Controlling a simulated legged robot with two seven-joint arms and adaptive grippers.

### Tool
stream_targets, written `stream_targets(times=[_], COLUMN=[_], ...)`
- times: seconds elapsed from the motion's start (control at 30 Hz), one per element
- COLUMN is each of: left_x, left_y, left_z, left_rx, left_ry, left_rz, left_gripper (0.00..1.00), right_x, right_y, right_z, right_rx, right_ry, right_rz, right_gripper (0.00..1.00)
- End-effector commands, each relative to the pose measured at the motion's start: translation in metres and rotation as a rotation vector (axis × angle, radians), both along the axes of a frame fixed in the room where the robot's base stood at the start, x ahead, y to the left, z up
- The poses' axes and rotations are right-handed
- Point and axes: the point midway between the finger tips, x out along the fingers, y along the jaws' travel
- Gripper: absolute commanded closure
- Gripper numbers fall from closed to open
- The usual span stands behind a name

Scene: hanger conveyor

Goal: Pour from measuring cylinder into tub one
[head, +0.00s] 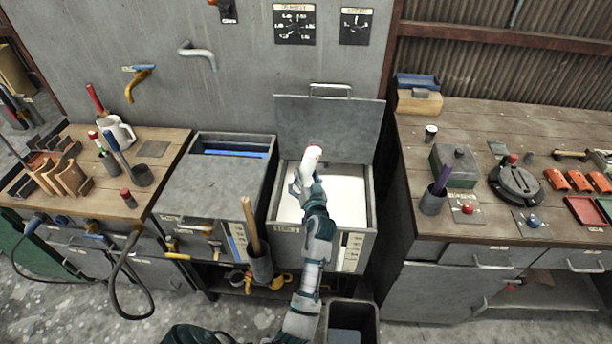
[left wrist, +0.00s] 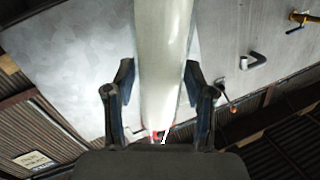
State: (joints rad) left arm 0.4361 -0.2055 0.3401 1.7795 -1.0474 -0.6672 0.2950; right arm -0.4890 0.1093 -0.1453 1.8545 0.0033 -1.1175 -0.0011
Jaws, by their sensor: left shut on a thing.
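The measuring cylinder (head: 311,158) is whitish with a red rim. It is in my left gripper (head: 304,186) and looks tilted above an open grey tub. In the left wrist view the cylinder (left wrist: 163,55) runs between the two fingers of my left gripper (left wrist: 160,82), with red at its lower end. The open tub (head: 368,212), which I take for tub one, holds white contents, and its lid (head: 345,125) stands raised behind it. The label on its front is too small to read surely. My arm hides part of the tub. No stream of liquid shows. My right gripper is not visible.
A second grey tub (head: 208,185) stands left, mostly covered, with a blue strip showing. A holder with a wooden handle (head: 252,225) stands in front between the tubs. Tool-covered benches flank them, the left (head: 163,160) and the right (head: 480,120). A dark bin (head: 352,312) stands below.

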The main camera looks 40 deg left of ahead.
Motion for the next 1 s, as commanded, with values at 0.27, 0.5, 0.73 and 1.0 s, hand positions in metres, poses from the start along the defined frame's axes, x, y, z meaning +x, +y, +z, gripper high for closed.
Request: stream_targets(times=[0.27, 0.5, 0.73, 1.0], left_x=[-0.003, -0.003, -0.004, -0.007], left_y=[0.005, 0.004, 0.002, 0.004], left_z=[0.003, 0.003, 0.005, 0.006], left_rx=[0.017, 0.02, 0.028, 0.042], left_ry=[0.021, 0.022, 0.031, 0.057], left_rz=[0.001, 0.001, 0.0, 0.001], left_gripper=[1.0, 1.0, 1.0, 1.0], right_x=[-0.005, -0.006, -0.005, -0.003], right_y=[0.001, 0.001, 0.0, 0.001], right_z=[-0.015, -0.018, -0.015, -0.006], right_rx=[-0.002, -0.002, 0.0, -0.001], right_ry=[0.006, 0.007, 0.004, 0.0], right_rz=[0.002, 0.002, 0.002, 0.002], right_gripper=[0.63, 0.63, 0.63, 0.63])
